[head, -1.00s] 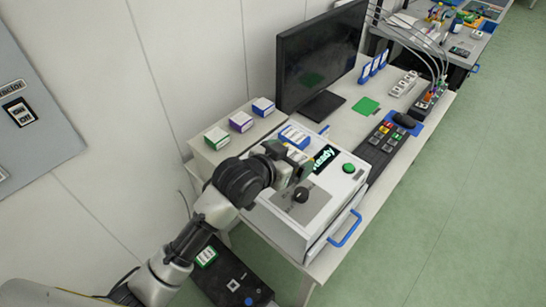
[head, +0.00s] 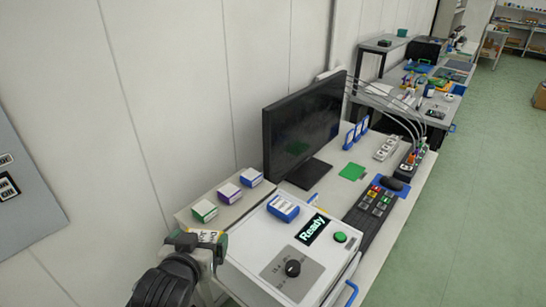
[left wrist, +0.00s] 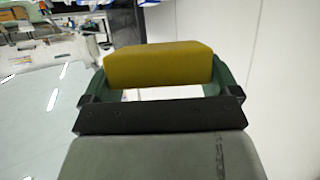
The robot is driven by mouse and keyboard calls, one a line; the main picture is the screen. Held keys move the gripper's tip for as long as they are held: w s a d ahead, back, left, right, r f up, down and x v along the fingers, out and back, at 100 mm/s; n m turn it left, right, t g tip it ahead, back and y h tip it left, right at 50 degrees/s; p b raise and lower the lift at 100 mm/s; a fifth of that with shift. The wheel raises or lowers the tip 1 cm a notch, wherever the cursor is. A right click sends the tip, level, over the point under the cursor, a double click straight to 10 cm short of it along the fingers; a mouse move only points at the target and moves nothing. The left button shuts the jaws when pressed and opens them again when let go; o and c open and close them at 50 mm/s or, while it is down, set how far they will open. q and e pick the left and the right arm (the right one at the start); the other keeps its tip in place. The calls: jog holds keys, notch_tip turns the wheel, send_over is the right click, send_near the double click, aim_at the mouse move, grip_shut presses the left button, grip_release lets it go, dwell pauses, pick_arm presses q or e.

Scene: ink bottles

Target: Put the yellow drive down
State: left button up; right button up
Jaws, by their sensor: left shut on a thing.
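The yellow drive (left wrist: 158,65) is a yellow block held between the two fingers of my left gripper (left wrist: 160,78) in the left wrist view. In the head view my left gripper (head: 212,241) is at the lower left, beside the near left corner of the white machine. My right gripper is in neither view.
A monitor (head: 305,122) and keyboard (head: 372,208) are farther along the table.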

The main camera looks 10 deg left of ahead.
pick_arm(q)
jog(key=w+d+m+g+h, duration=0.1)
jog(key=w+d+m+h, duration=0.1)
jog(key=d, duration=0.6)
jog(key=w+d+m+g+h, duration=0.1)
jog(key=w+d+m+h, duration=0.2)
jog(key=d, duration=0.6)
jog(key=m+h, duration=0.1)
jog(key=h, duration=0.1)
jog(key=shift+w+f+m+h, duration=0.2)
jog(key=shift+f+m+h, duration=0.1)
jog(key=shift+f+m, duration=0.1)
jog(key=shift+a, duration=0.1)
jog(key=p, duration=0.2)
send_over(248, 244)
notch_tip(248, 244, down, 7)
jog(key=shift+f, duration=0.1)
notch_tip(248, 244, down, 3)
jog(key=shift+r+p, duration=0.1)
jog(key=shift+p, duration=0.55)
jog(key=shift+f, duration=0.25)
jog(key=shift+f, duration=0.1)
